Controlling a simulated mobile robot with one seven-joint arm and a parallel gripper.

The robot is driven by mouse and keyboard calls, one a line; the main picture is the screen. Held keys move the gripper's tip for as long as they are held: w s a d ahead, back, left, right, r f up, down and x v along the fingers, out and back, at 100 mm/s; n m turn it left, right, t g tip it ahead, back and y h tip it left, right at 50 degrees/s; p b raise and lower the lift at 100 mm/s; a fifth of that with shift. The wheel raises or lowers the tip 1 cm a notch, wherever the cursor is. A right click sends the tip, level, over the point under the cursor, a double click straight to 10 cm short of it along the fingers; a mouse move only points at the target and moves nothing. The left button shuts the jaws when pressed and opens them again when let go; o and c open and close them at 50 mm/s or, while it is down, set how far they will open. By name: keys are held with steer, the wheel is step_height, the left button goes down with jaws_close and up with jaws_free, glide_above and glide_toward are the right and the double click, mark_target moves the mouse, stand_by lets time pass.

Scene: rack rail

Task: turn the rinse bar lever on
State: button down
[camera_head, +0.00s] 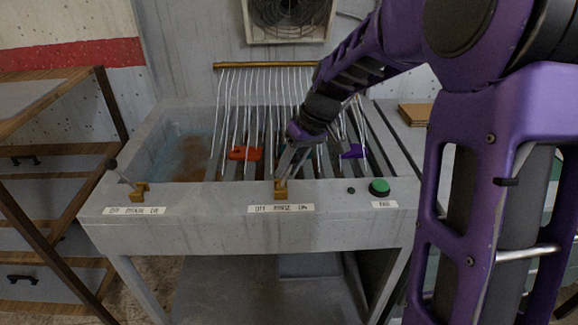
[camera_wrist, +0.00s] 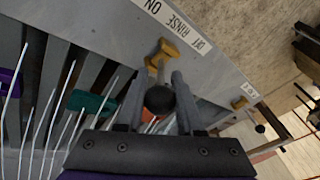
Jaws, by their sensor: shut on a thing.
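The rinse lever has a brass base (camera_head: 281,190) on the front ledge, above a label (camera_head: 281,208) reading OFF to RINSE to ON, OFF at left. In the wrist view its brass base (camera_wrist: 168,48), thin rod and black knob (camera_wrist: 159,100) show. My gripper (camera_head: 286,163) reaches down over the lever from behind. In the wrist view my gripper (camera_wrist: 160,84) has one finger on each side of the knob and is shut on the lever. In the head view my fingers hide most of the lever, so its exact tilt is hard to tell.
A second lever (camera_head: 139,191) at left leans left. A green button (camera_head: 380,187) and small black knob (camera_head: 351,190) sit at right. Behind stand several metal wires under a brass rail (camera_head: 265,65), with red (camera_head: 244,153) and purple (camera_head: 353,151) pieces low among them.

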steer(key=shift+d, duration=0.1)
steer(key=c, duration=0.5)
jaws_free()
steer(key=shift+c, duration=0.2)
